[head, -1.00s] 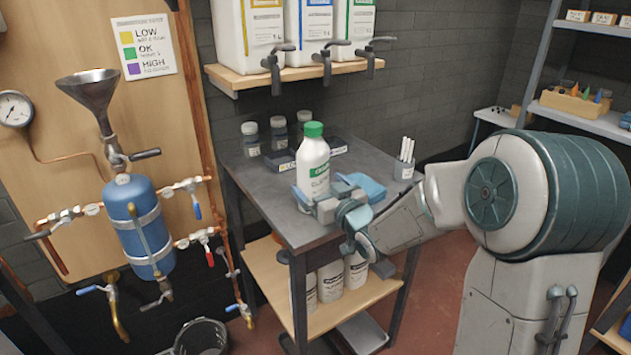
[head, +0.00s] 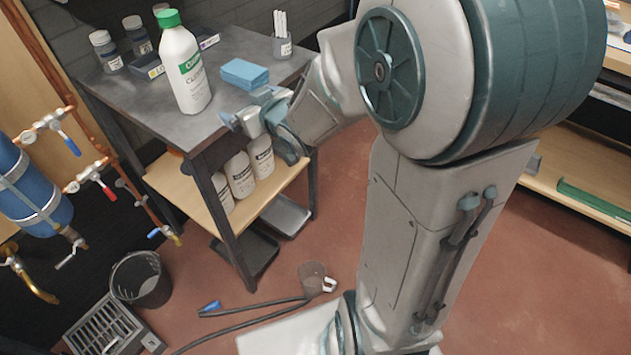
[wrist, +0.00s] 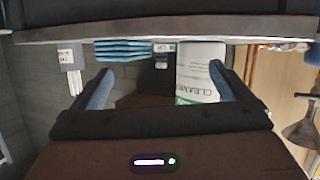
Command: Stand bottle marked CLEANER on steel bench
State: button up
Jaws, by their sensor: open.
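The white CLEANER bottle (head: 187,75) with a green cap and green label stands upright on the steel bench (head: 235,45), near its front edge. My gripper (head: 245,117) is open and empty, just off the front edge of the bench, to the right of the bottle and apart from it in the head view. In the wrist view, my gripper (wrist: 160,85) has its fingers spread, with the bottle (wrist: 200,75) showing beyond them, towards the right finger; the picture looks upside down.
Blue folded cloths (head: 245,73) lie on the bench right of the bottle. A cup of white sticks (head: 282,45) and small dark jars (head: 106,50) stand farther back. More white bottles (head: 240,173) stand on the lower shelf. A bucket (head: 141,279) and hose (head: 250,309) are on the floor.

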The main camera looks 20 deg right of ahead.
jog(key=s+d+f+m+g+h, duration=0.1)
jog(key=s+g, duration=0.5)
jog(key=s, duration=0.6)
jog(key=s+d+f+m+g+h, duration=0.2)
jog(key=s+d+g, duration=0.3)
jog(key=s, duration=0.7)
jog(key=shift+d+f+m+g+h, duration=0.2)
jog(key=shift+m+g+h, duration=0.2)
jog(key=shift+m+h, duration=0.25)
notch_tip(320, 180, up, 15)
jog(key=t+p, duration=0.1)
jog(key=p, duration=1.2)
jog(key=shift+a+f, duration=0.15)
